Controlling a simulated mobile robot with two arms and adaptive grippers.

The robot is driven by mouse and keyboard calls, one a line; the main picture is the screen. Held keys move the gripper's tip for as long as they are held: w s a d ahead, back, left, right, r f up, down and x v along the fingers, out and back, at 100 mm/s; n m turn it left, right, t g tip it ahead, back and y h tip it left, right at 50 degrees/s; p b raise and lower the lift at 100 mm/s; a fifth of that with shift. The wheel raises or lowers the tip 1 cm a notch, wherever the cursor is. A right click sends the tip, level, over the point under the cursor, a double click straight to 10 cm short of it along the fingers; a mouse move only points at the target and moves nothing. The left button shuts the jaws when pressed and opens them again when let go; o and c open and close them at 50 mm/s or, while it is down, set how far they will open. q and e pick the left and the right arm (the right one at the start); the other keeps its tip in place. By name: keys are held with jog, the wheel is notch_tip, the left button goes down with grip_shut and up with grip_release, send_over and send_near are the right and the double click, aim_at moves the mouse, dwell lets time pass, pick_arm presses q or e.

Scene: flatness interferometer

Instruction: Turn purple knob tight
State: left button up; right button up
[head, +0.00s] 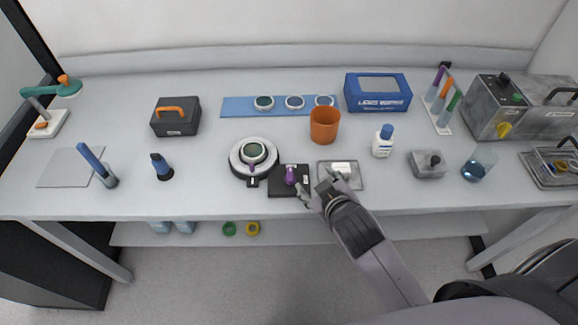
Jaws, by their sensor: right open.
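A small purple knob (291,174) stands up from a flat black block (289,190) near the front edge of the bench. Just left of it is a round white and dark instrument (254,159) with a greenish disc on top and another small purple part (255,167) at its front. My right gripper (319,186) reaches in from the lower right, just right of the black block and by the front of a clear tray. Its fingers are spread and appear empty, apart from the purple knob. My left gripper is not in view.
The clear tray (353,181) holds a small pale item. An orange cup (325,124) stands behind it, with a white bottle (383,141) and grey block (428,164) to the right. A blue strip (235,106) bears several discs.

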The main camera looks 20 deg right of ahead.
jog(key=w+a+r+n+t+y, duration=0.3)
jog(key=a+r+n, duration=0.1)
jog(key=r, duration=0.4)
jog(key=w+a+r+n+t+y, duration=0.3)
jog(key=a+r+n, duration=0.1)
jog(key=r, duration=0.4)
jog(key=w+a+r+n+t+y, duration=0.3)
jog(key=w+a+r+n, duration=0.1)
jog(key=r, duration=0.5)
jog(key=s+a+r+n+g+y, duration=0.2)
jog(key=s+a+n+g+y, duration=0.2)
jog(key=a+n+g+y, duration=0.6)
jog(key=s+a+r+n+g+y, duration=0.25)
jog(key=s+a+n+g, duration=0.3)
jog(key=n, duration=0.85)
jog(key=n+g+h, duration=0.5)
jog(key=n+h, duration=0.5)
jog(key=h, duration=1.1)
send_over(289, 174)
notch_tip(289, 174, down, 15)
notch_tip(289, 174, down, 17)
jog(key=p, duration=0.4)
jog(key=shift+p, duration=0.35)
